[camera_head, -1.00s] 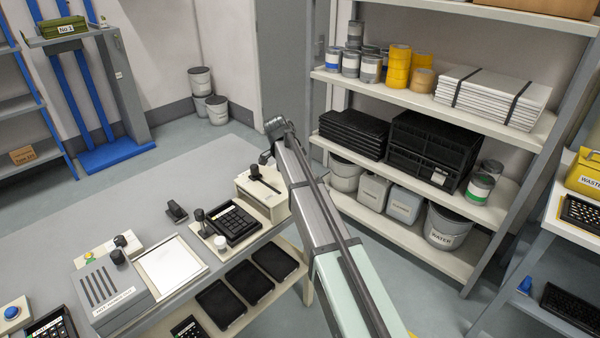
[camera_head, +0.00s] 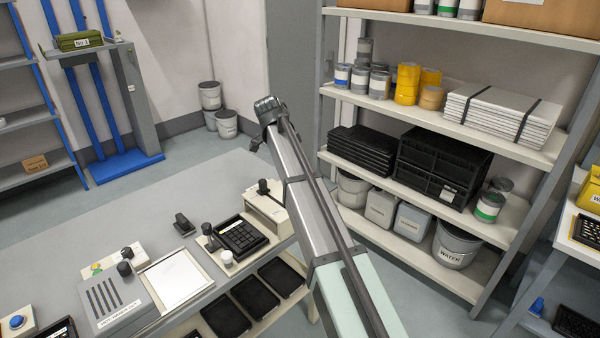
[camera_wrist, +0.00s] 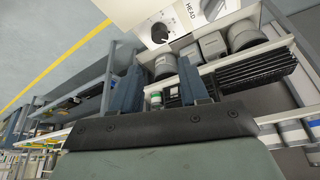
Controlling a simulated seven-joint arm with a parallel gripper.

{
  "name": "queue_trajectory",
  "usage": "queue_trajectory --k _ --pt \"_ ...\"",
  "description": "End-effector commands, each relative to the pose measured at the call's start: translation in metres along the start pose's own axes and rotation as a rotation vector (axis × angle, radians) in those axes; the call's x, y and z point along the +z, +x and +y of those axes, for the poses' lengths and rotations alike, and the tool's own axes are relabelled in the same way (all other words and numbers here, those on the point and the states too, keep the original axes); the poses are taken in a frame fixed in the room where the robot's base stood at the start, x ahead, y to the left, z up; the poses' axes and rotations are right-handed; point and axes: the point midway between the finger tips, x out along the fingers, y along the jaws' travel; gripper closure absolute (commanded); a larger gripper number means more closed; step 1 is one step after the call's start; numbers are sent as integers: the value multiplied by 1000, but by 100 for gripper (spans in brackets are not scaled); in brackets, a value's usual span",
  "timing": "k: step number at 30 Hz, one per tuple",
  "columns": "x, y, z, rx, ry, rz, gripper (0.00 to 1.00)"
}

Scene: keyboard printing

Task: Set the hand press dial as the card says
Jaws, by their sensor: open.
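In the wrist view a cream panel (camera_wrist: 128,13) at the top edge carries the word HEAD. A round pale dial with a black pointer knob (camera_wrist: 160,33) sits on it. The scale is too small to read. My gripper (camera_wrist: 163,72) is open and empty, its two dark fingers apart and pointing towards the panel. In the head view my arm's dark end (camera_head: 268,110) is raised over the table's far right side. A cream machine with a black lever (camera_head: 268,204) stands below it. I cannot pick out the card for certain.
A grey labelled box (camera_head: 115,296), a pale flat plate (camera_head: 176,283) and a black keypad (camera_head: 243,236) stand along the grey table (camera_head: 150,215). A shelf unit (camera_head: 440,122) with tins, crates and buckets stands right of my arm. The table's far left is clear.

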Motion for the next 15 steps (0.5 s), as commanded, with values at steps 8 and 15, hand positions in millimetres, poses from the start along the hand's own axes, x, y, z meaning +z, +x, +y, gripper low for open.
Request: queue_trajectory --k 8,15 --pt "0 -15 0 0 0 0 56" --pt "0 -16 0 0 0 0 56"
